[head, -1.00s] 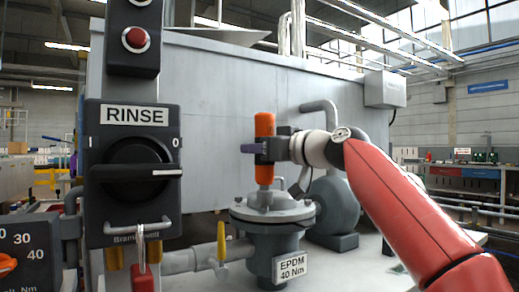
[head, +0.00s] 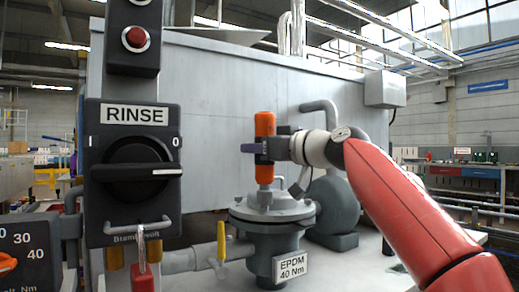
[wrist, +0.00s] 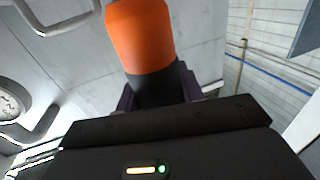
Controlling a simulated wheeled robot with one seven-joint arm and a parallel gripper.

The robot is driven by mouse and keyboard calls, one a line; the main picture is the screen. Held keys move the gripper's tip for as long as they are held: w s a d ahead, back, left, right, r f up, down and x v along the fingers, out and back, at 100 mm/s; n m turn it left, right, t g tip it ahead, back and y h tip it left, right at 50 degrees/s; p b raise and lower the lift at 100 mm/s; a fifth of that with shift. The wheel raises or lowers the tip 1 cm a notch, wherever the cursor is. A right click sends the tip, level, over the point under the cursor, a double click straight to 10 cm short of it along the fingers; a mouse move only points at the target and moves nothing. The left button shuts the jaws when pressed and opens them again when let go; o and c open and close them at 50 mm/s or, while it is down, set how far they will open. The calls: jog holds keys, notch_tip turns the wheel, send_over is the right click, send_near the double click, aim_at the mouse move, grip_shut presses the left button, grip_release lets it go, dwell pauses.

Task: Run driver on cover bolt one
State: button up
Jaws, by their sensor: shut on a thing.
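My gripper (head: 254,148) is shut on the orange driver (head: 265,124), which stands upright above the grey valve cover (head: 272,212). The driver's lower end meets the raised middle part of the cover; whether it sits on a bolt is too small to tell. In the wrist view the driver's orange and black body (wrist: 141,38) rises between the dark fingers. Cover bolt one cannot be picked out among the small shapes on the cover rim. A tag on the valve body reads "EPDM 40 Nm" (head: 292,267).
A RINSE switch panel (head: 135,205) with a padlock (head: 143,275) stands close at the left. A torque dial box (head: 30,250) is at the lower left. A yellow-handled valve (head: 221,243) and a grey motor (head: 335,205) flank the cover. A grey tank wall (head: 215,110) is behind.

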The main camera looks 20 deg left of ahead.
jog(key=shift+f+b, duration=1)
jog(key=shift+f, duration=0.15)
dwell(1.4)
jog(key=shift+r+p, duration=1.75)
jog(key=shift+r, duration=0.2)
